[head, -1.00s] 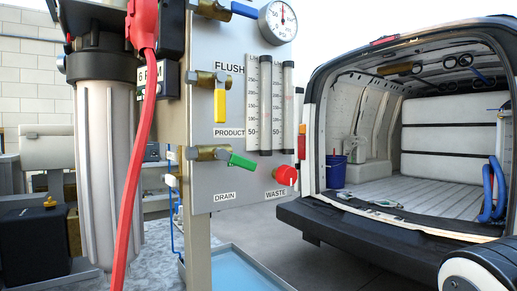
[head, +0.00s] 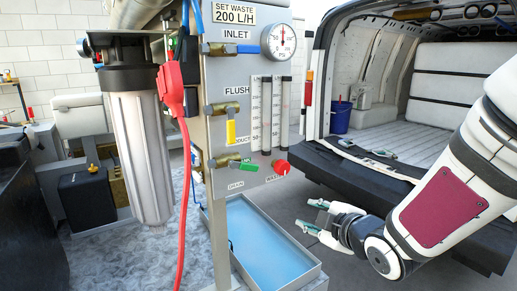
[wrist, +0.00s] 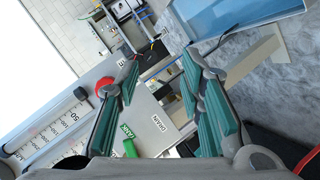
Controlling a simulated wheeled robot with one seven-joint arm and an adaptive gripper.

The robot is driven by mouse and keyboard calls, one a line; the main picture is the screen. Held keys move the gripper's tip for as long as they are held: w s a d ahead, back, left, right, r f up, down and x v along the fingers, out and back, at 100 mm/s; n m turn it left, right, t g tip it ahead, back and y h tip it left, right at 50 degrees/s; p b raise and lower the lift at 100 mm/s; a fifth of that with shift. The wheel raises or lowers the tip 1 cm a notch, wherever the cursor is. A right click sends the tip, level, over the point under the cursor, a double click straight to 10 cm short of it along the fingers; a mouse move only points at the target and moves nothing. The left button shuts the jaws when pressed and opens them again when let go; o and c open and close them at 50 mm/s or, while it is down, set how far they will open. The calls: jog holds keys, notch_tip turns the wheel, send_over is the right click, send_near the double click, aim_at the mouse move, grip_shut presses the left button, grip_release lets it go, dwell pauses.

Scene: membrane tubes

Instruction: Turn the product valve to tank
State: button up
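The product valve's green handle (head: 249,165) sits on a brass body (head: 226,160) low on the grey panel, under the partly hidden PRODUCT label. In the head view it extends right and slightly down. The wrist view shows the green handle (wrist: 130,148) with its end near a TANK label (wrist: 125,131); a DRAIN label (wrist: 158,122) is off to the right. The rest of the valve is hidden there. My gripper (head: 312,216) is open and empty, right of and below the handle in the head view. Its open fingers (wrist: 152,88) fill the wrist view's middle, apart from the handle.
A red waste knob (head: 281,167) is just right of the handle. Above are a yellow-handled valve (head: 231,131), flow tubes (head: 286,115) and a gauge (head: 279,42). A water tray (head: 229,213) lies below. An open van (head: 395,175) stands at right.

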aim_at(251, 168)
jog(key=s+a+r+n+t+y+p, duration=0.2)
jog(key=s+a+r+n+y+p, duration=0.2)
jog(key=s+a+r+y+p, duration=0.45)
jog(key=w+a+h, duration=0.1)
jog(key=w, duration=0.3)
jog(key=w+a+r+h+b, duration=0.1)
jog(key=w+a, duration=0.1)
jog(key=w, duration=0.2)
jog(key=w+a+h, duration=0.1)
jog(key=w+a, duration=0.1)
jog(key=w, duration=0.2)
jog(key=shift+a+r+b, duration=0.1)
jog(key=shift+r+b, duration=0.05)
jog(key=shift+b, duration=0.15)
grip_shut()
